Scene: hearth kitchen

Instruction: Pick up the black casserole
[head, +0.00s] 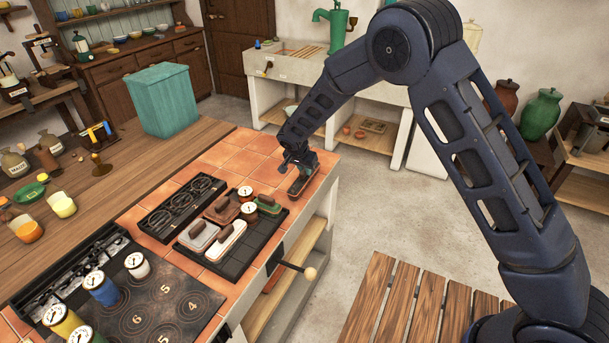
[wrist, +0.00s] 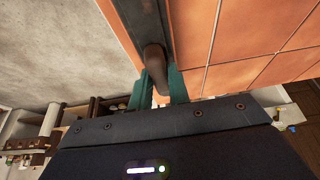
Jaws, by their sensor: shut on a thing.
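The black casserole (head: 304,184) is a small, narrow dark dish at the far right corner of the orange-tiled counter, by its edge. In the wrist view its long dark body (wrist: 148,16) runs up out of the picture, with a brown rounded handle (wrist: 155,66) on top. My gripper (head: 300,171) reaches down onto it from above. In the wrist view the green fingers of my gripper (wrist: 160,84) stand on either side of the brown handle and are shut on it. I cannot tell whether the casserole is clear of the tiles.
A black tray (head: 262,249) with several small lidded dishes and dials stands nearer on the tiles. A black rack (head: 160,222) lies left of it. A lever with a pale knob (head: 310,274) sticks out from the counter front. A teal box (head: 163,98) stands behind on the wood.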

